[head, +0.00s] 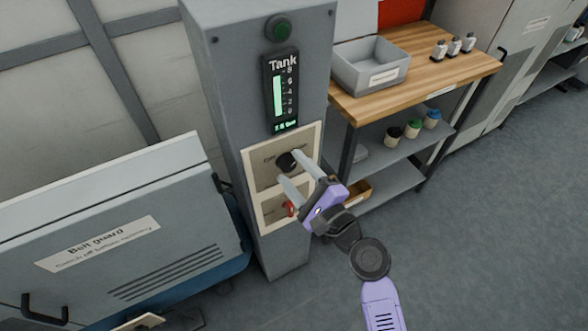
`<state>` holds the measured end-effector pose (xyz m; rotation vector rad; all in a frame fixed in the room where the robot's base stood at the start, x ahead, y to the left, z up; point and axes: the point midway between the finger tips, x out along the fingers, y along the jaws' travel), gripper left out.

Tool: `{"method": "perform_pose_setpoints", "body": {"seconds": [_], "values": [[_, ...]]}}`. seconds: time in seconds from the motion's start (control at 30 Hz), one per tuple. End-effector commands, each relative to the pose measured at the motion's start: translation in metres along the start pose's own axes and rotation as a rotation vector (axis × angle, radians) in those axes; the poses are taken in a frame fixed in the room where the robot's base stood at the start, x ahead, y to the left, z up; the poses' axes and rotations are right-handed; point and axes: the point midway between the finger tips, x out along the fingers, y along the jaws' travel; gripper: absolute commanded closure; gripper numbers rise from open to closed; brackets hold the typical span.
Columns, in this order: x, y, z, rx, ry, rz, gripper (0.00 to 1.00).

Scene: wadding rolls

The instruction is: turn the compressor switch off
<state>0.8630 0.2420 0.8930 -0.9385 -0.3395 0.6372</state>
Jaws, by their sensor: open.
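The grey control column (215,105) stands in the middle of the head view. Its cream panel (255,170) carries a black knob (287,161) under a label that is partly covered and too small to read fully. A red switch or handle (290,208) sits lower on the panel, partly behind my gripper. My gripper (294,167) is open, its two pale fingers pointing at the panel, with the black knob near and between the fingertips. I cannot tell whether the fingers touch the knob.
Above the panel are a lit "Tank" gauge (281,92) and a dark green round lamp or button (279,28). A grey belt guard (110,225) stands close at left. A wooden-topped bench (425,80) with a grey bin (371,68) stands at right. The floor at lower right is clear.

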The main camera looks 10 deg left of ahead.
Motion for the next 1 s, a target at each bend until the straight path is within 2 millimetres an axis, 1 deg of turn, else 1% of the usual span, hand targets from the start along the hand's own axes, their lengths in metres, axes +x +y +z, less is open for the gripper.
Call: {"method": "perform_pose_setpoints", "body": {"seconds": [0.27,0.37,0.5,0.57,0.6,0.83,1.0], "values": [[0.0021,0.0,0.0,-0.001,0.0,0.0,0.42],[0.0019,0.0,0.0,-0.001,0.0,0.0,0.6],[0.0018,0.0001,0.0,-0.001,0.0,0.0,0.87],[0.0018,0.0001,0.0,-0.001,0.0,0.0,0.99],[0.0018,0.0002,-0.0001,-0.001,0.0,0.0,1.0],[0.0016,0.0005,-0.0004,-0.022,0.002,0.002,1.0],[0.0015,0.0003,-0.0007,-0.09,0.006,0.007,1.0]]}}
